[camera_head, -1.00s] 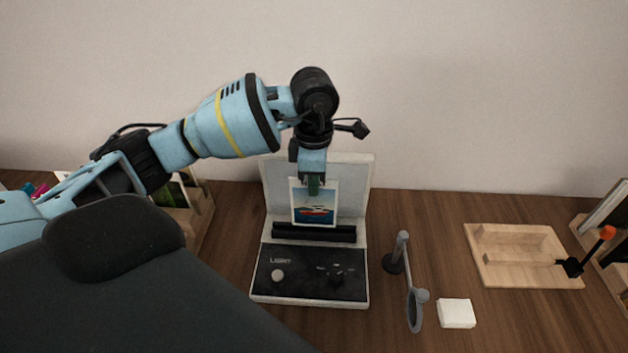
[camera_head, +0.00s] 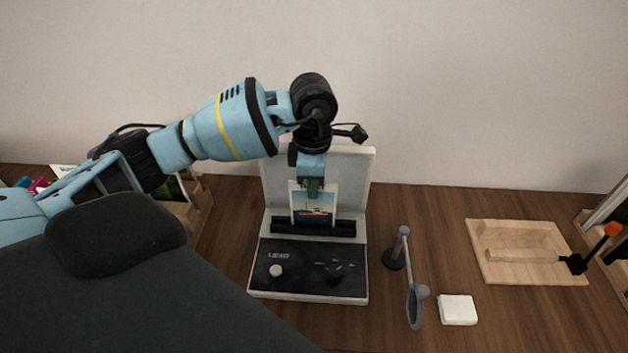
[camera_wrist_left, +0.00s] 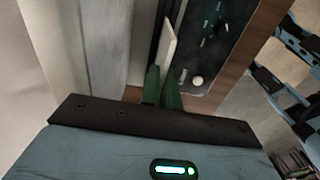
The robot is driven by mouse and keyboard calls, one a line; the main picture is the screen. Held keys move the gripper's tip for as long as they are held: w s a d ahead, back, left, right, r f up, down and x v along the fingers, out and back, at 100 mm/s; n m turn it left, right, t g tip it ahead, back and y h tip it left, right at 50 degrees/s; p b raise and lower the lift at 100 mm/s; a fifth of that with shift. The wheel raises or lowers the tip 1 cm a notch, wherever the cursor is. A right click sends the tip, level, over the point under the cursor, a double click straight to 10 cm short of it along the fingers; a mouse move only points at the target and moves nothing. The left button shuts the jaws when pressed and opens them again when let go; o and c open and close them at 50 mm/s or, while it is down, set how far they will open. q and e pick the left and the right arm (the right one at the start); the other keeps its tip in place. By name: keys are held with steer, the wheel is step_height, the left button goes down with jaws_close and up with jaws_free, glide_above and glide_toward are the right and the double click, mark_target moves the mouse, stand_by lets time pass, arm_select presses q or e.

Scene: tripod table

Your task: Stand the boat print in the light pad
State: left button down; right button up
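The boat print (camera_head: 314,209) is a small white-bordered card with a boat on blue. It stands upright in front of the pale back panel of the light pad (camera_head: 308,268), its lower edge at the black ledge. I cannot tell whether it rests in the ledge. My left gripper (camera_head: 314,188) holds the print's top edge from above. In the left wrist view the green fingers (camera_wrist_left: 163,88) are closed about the edge of the print (camera_wrist_left: 168,45), beside the pad's black control panel (camera_wrist_left: 215,40). My right gripper is not in view.
A grey magnifier on a stand (camera_head: 411,280) and a white block (camera_head: 457,310) stand right of the pad. A wooden tray (camera_head: 527,275) with a black and orange tool lies further right. A wooden rack (camera_head: 195,215) stands left, partly behind my arm.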

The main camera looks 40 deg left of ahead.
arm_select(q)
steer(key=shift+f, duration=0.15)
steer(key=c, duration=2.1)
jaws_free()
steer(key=o, duration=0.5)
steer(key=shift+o, duration=0.2)
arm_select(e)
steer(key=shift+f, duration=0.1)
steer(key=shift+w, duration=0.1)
